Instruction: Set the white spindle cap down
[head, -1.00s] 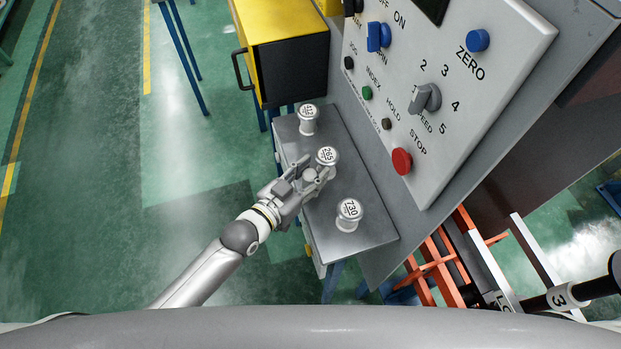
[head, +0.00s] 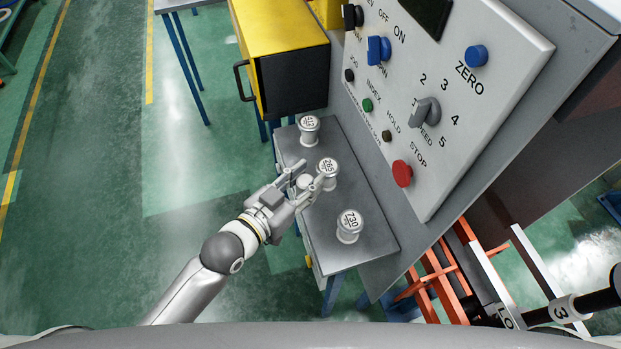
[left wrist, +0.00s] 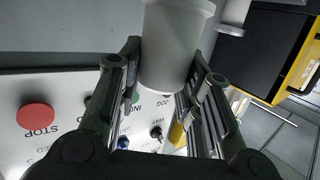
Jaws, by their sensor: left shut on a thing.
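My left gripper (head: 309,176) reaches over the grey bench top and is shut on a plain white cap (head: 304,183). In the left wrist view the white cap (left wrist: 170,50) is a thick cylinder with a wider rim at its upper end, between both fingers. In the head view the held cap is left of the white spindle piece marked 265 (head: 328,168), partly hidden by the fingers. Whether it touches the bench or the 265 piece, I cannot tell. My right gripper is not in view.
The grey bench top (head: 378,228) also bears white pieces marked 412 (head: 309,124) and 730 (head: 349,221). A tilted control panel (head: 455,130) rises along its right side. A yellow and black cabinet (head: 282,60) stands at the far end. Bare bench lies around the 730 piece.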

